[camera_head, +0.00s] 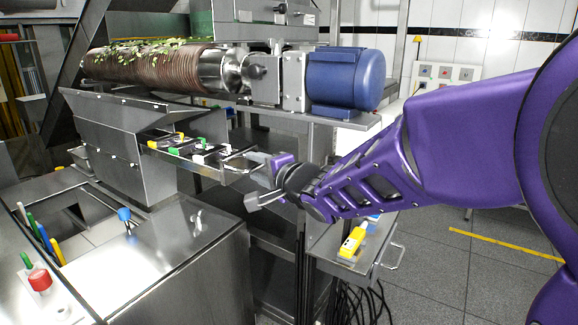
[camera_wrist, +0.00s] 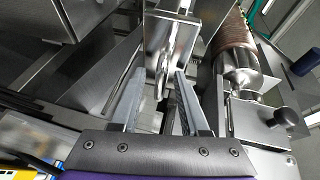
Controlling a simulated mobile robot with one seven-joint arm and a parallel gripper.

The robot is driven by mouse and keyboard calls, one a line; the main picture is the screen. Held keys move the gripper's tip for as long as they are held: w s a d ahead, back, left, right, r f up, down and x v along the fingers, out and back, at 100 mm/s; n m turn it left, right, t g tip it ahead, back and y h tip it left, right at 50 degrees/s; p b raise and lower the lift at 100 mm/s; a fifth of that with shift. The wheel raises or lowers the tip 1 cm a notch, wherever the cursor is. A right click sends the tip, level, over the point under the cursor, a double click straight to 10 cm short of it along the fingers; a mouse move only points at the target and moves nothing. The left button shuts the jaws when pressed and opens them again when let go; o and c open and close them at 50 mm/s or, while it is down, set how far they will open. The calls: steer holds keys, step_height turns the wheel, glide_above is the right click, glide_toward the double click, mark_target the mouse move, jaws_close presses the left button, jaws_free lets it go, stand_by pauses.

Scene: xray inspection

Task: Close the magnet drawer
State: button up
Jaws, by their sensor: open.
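An open metal drawer (camera_head: 222,172) sticks out to the right from a steel housing (camera_head: 115,135) under the brown ribbed roller. Small green, yellow and white pieces lie in it; I take it for the magnet drawer. My gripper (camera_head: 256,180) is at the drawer's outer right end, fingers pointing left. In the wrist view, my gripper (camera_wrist: 158,80) is open, with a steel front plate (camera_wrist: 160,35) and its upright handle (camera_wrist: 164,62) ahead of and between the fingers. I cannot tell whether the fingers touch the handle.
A blue motor (camera_head: 345,78) and the roller (camera_head: 150,68) sit above the drawer. A steel bench (camera_head: 185,235) stands at lower left. Below my arm is another handled tray or drawer (camera_head: 335,262) with a yellow item (camera_head: 352,242). Floor at right is clear.

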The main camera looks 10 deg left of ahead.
jaws_close()
stand_by(1.5)
